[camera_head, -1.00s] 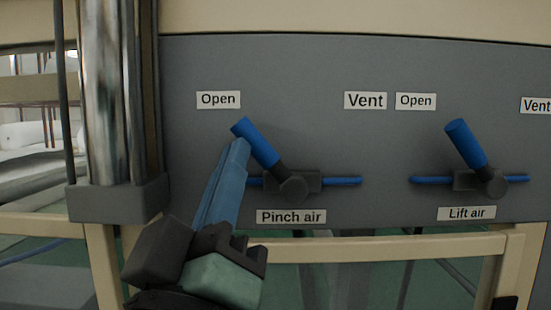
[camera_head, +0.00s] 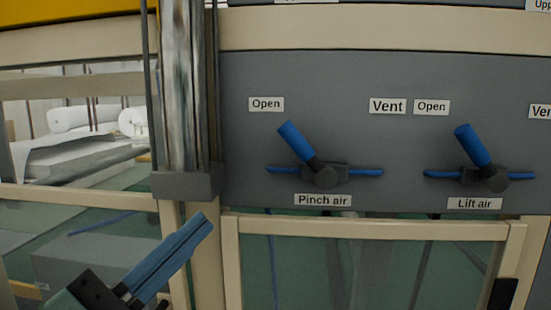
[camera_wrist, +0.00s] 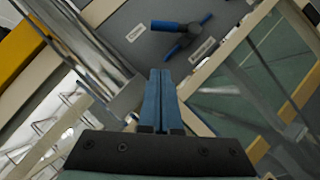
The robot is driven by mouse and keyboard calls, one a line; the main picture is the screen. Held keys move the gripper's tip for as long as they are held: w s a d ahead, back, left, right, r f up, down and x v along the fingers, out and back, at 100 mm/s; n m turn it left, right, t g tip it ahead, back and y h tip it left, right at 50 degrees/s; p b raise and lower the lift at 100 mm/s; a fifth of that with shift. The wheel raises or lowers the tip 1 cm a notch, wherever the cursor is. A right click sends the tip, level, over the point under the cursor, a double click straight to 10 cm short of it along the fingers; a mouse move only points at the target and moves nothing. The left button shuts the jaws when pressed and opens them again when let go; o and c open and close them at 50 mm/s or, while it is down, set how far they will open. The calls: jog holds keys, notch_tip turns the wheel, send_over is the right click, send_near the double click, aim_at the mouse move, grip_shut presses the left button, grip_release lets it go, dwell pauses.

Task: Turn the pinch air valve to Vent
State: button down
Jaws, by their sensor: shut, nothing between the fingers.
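The pinch air valve has a blue handle (camera_head: 297,143) on a dark hub, mounted on a grey panel (camera_head: 400,75). Its handle tilts up and left, toward the Open label (camera_head: 266,104). The Vent label (camera_head: 388,106) is up and right of the hub. The Pinch air label (camera_head: 323,200) is below. My gripper (camera_head: 203,222) is shut and empty, below and left of the valve, apart from it. In the wrist view my gripper (camera_wrist: 160,75) has its blue fingers together, and the valve handle (camera_wrist: 167,26) lies beyond the fingertips.
A similar lift air valve (camera_head: 472,146) is to the right on the same panel. A metal column (camera_head: 183,90) stands left of the panel, above my gripper. A cream frame (camera_head: 370,228) with see-through panels runs below. White rolls (camera_head: 85,117) lie at the far left.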

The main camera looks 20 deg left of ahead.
jog(key=shift+w, duration=0.1)
jog(key=p, duration=0.5)
send_near(307, 153)
jog(key=w+a, duration=0.5)
jog(key=shift+w+d+r+p, duration=0.3)
jog(key=shift+d+r+p, duration=0.1)
jog(key=shift+d+r, duration=0.35)
jog(key=shift+w+d+r+p, duration=0.35)
jog(key=shift+d+r+p, duration=0.05)
jog(key=shift+d+r, duration=0.35)
jog(key=shift+f, duration=0.1)
jog(key=shift+a, duration=0.1)
